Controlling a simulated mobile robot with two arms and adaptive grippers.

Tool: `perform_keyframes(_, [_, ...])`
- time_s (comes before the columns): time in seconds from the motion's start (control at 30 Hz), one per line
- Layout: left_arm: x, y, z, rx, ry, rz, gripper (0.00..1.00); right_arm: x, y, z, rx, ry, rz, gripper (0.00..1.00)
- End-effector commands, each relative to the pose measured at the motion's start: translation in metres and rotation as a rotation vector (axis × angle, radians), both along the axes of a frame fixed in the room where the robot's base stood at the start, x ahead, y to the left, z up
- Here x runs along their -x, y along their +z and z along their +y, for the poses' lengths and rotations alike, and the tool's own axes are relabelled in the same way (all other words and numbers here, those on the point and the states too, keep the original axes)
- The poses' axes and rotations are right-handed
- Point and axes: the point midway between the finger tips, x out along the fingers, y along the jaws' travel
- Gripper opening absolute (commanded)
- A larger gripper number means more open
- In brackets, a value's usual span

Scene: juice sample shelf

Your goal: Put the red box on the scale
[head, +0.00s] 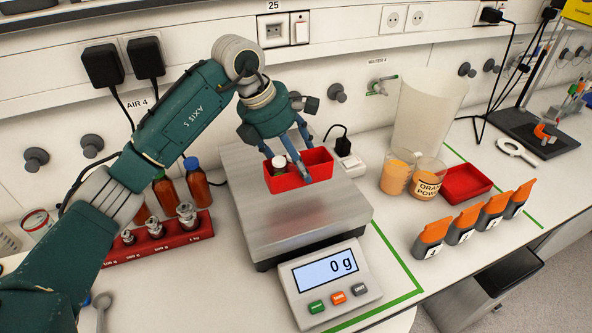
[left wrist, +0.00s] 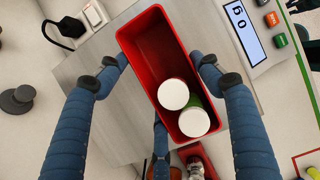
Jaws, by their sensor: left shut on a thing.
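The red box (head: 287,184) is an open rectangular tray holding small jars. My left gripper (head: 288,160) is shut on it, fingers along its long sides, over the silver plate of the scale (head: 310,213). The scale display (head: 326,269) reads 0 g, and the box appears to hang just above the plate. In the left wrist view the red box (left wrist: 150,60) contains two white-lidded jars (left wrist: 173,95), one with a green side, at one end. A second, empty red box (head: 467,183) lies on the bench to the right. My right gripper is out of view.
Brown bottles (head: 196,185) and a red rack of metal weights (head: 160,232) stand left of the scale. Glasses of orange powder (head: 395,177), a tall clear container (head: 425,115) and several orange-topped packets (head: 463,223) are at the right. Green tape marks the bench.

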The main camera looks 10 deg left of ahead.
Motion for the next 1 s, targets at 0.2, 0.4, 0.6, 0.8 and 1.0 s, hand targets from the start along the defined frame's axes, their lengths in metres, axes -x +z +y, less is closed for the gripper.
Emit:
perform_keyframes(0.2, [0.0, -0.019, 0.0, 0.001, 0.001, 0.0, 0.35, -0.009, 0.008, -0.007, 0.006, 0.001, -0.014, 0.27])
perform_keyframes(0.4, [0.0, -0.047, 0.0, 0.001, 0.001, 0.001, 0.35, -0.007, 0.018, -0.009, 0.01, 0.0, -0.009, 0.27])
perform_keyframes(0.6, [-0.001, -0.054, 0.0, 0.001, 0.0, -0.004, 0.35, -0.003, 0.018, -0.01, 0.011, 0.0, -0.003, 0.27])
perform_keyframes(0.8, [-0.001, -0.056, 0.0, 0.001, 0.001, -0.003, 0.35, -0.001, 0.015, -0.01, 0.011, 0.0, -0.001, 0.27])
perform_keyframes(1.0, [-0.001, -0.057, 0.0, 0.0, 0.0, -0.001, 0.84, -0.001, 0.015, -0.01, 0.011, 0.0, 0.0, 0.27])
